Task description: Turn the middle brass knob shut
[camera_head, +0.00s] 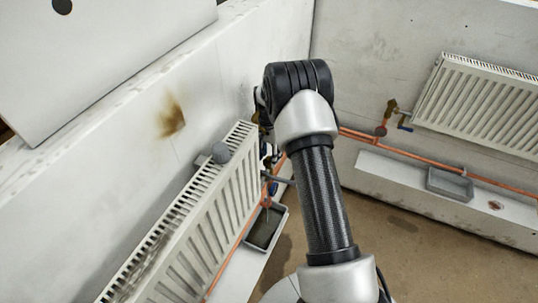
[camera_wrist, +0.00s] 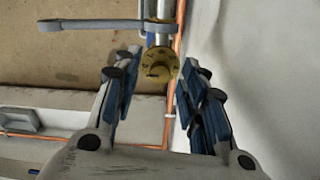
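In the wrist view a round brass knob (camera_wrist: 158,64) with dark marks on its face sits on a pale metal fitting. It lies between my two fingers as seen there, with a gap on each side. My gripper (camera_wrist: 154,78) is open, its blue pads apart and holding nothing. I cannot tell how deep the knob is between the pads. In the head view my arm hides most of the gripper and this knob. Another brass valve (camera_head: 391,106) shows by the right radiator; which knob is the middle one is not clear.
A copper pipe (camera_wrist: 180,25) runs close on the right. White radiators stand left (camera_head: 225,205) and right (camera_head: 484,104). Grey trays sit below, near the left radiator (camera_head: 282,222) and on the right ledge (camera_head: 450,184).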

